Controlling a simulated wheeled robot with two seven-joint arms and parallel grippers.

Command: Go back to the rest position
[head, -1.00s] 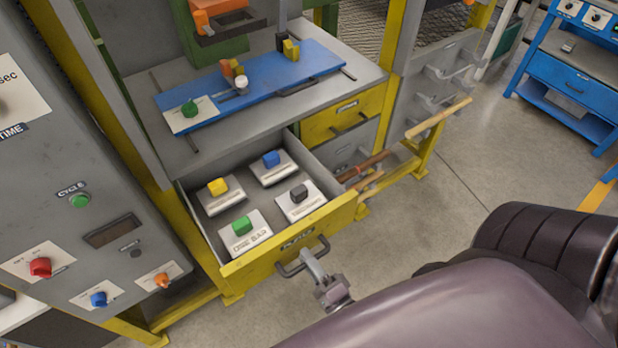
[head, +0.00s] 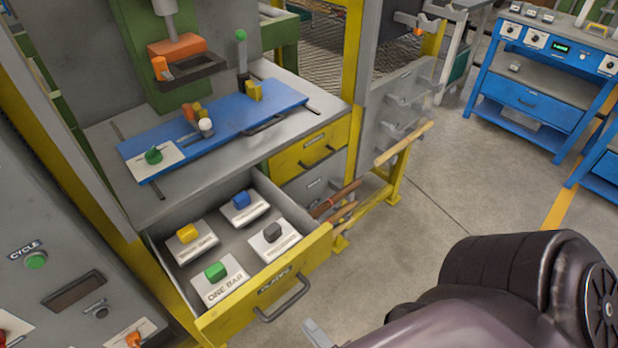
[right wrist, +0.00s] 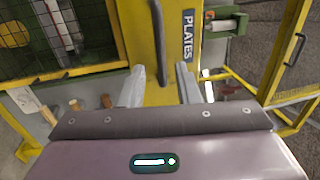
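My right gripper (right wrist: 160,82) is open in the right wrist view, its two fingers apart with nothing between them. In the head view only a grey finger (head: 318,334) shows at the bottom edge, below and right of the drawer handle (head: 283,300), apart from it. The handle also shows in the right wrist view (right wrist: 157,40), beyond the fingertips. The yellow PLATES drawer (head: 215,322) stands pulled open. It holds white plates with yellow (head: 187,233), blue (head: 241,200), green (head: 215,271) and dark (head: 272,232) knobs. My left gripper is not in view.
Above the drawer, a blue plate (head: 225,122) lies on the grey machine table (head: 105,150). Wood-handled tools (head: 335,198) and a pale wooden bar (head: 404,143) stick out to the right. A blue workbench (head: 545,90) stands at the far right. Open floor lies between.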

